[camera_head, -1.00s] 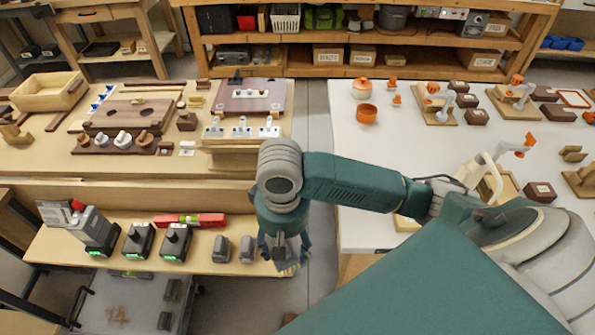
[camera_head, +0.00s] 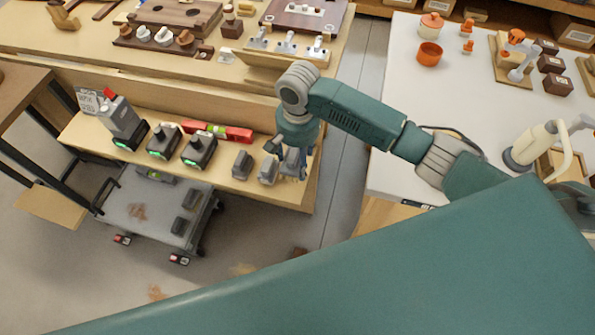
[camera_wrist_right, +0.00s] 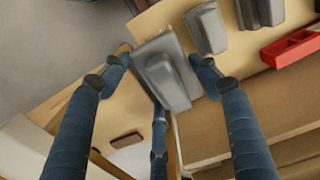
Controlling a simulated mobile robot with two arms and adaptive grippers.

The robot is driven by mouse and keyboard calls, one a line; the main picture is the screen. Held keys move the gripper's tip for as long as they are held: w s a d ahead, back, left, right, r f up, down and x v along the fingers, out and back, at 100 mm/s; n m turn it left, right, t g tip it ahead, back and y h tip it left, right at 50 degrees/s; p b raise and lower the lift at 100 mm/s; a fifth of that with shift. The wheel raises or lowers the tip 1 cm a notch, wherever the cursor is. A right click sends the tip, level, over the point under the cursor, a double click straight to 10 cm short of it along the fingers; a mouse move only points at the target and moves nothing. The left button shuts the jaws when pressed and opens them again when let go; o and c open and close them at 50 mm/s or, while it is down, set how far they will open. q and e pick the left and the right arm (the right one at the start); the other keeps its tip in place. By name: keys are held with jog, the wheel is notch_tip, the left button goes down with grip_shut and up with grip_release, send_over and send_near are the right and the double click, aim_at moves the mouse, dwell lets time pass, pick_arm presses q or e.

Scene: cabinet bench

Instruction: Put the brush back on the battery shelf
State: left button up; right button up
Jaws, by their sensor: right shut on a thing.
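The battery shelf (camera_head: 225,183) is a low wooden ledge below the workbench. It holds chargers with green lights and a row of grey blocks (camera_head: 242,165). My right gripper (camera_head: 291,172) is at the shelf's right end, shut on a grey block (camera_wrist_right: 172,82) like those beside it. In the right wrist view the fingers (camera_wrist_right: 160,78) are on both sides of the block, over the shelf's end. Whether it touches the shelf is unclear. My left gripper is not in view.
A red level (camera_head: 218,132) lies behind the chargers (camera_head: 163,140). A grey cart (camera_head: 150,208) with dark blocks stands below. The wooden bench (camera_head: 60,35) is behind the shelf and a white table (camera_head: 400,70) is on the right, with a floor gap between.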

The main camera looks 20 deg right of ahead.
aim_at(297, 154)
jog(key=shift+f, duration=3.4)
jog(key=shift+f, duration=0.1)
jog(key=o, duration=0.8)
notch_tip(297, 154, up, 12)
jog(key=shift+r, duration=0.1)
